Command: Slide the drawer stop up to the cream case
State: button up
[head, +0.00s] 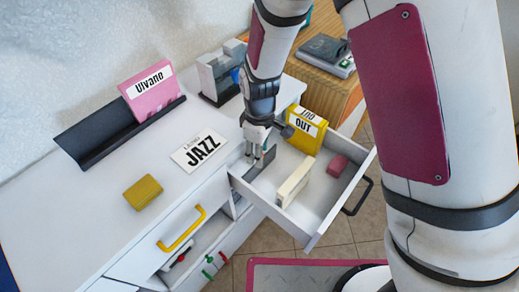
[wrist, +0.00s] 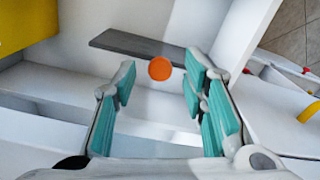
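The drawer stop looks to be the dark grey plate (head: 262,163) standing in the open drawer, left of the cream case (head: 293,183) with a gap between. It also shows as a grey bar (wrist: 135,43) in the wrist view. My gripper (head: 256,157) points down into the drawer at the stop. In the wrist view its teal-padded fingers (wrist: 162,98) are apart, with an orange disc (wrist: 160,68) showing between them near the bar. I cannot tell whether the fingers touch it. I cannot make out the cream case in the wrist view.
The drawer (head: 328,217) also holds a yellow case marked OUT (head: 305,130) and a small pink block (head: 338,165).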

grip_shut()
jog(key=s+d, duration=0.1)
jog(key=d, duration=0.1)
jog(key=s+d, duration=0.1)
jog(key=s, duration=0.1)
jog(key=shift+d+p, duration=0.35)
jog(key=shift+d, duration=0.05)
grip_release()
notch_tip(320, 180, up, 12)
dwell(0.4)
